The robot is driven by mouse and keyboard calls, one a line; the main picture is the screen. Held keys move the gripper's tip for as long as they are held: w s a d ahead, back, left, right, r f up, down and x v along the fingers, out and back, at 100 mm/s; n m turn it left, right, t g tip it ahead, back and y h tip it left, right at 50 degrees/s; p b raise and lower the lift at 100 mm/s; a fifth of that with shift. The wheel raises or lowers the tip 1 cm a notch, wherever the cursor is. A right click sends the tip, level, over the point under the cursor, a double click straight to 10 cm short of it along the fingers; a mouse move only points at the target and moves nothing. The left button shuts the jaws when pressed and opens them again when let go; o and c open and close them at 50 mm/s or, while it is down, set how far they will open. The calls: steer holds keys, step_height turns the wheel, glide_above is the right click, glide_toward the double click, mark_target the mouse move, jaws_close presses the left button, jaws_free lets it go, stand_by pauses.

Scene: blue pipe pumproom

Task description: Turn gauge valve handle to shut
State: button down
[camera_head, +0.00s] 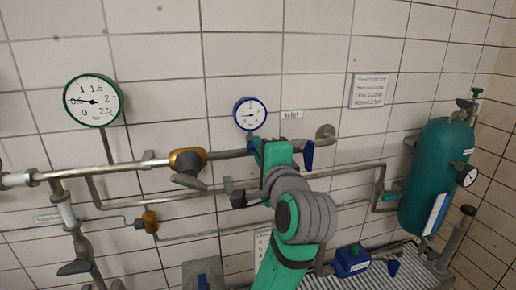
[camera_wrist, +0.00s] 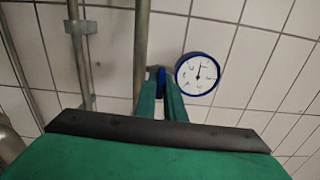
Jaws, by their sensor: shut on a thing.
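The gauge valve handle is a small blue lever below the blue-rimmed gauge (camera_head: 250,114). In the head view only a bit of the handle (camera_head: 256,147) shows at the left edge of my green gripper (camera_head: 272,150). In the wrist view the blue handle (camera_wrist: 161,82) sits between the two green fingers of my gripper (camera_wrist: 162,95), which are shut on it. The handle's angle is largely hidden by the fingers. The blue-rimmed gauge (camera_wrist: 198,74) is just right of the fingertips in the wrist view.
Another blue lever (camera_head: 308,155) hangs just right of my gripper. A brass valve (camera_head: 187,161) is on the pipe at left. A green-rimmed gauge (camera_head: 92,100) is upper left. A green tank (camera_head: 436,175) stands at right. Pipes run along the tiled wall.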

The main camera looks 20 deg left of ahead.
steer(key=c, duration=1.9)
jaws_free()
steer(key=shift+o, duration=0.2)
steer(key=shift+d, duration=0.1)
steer(key=v, duration=1)
steer(key=shift+s+d, duration=0.3)
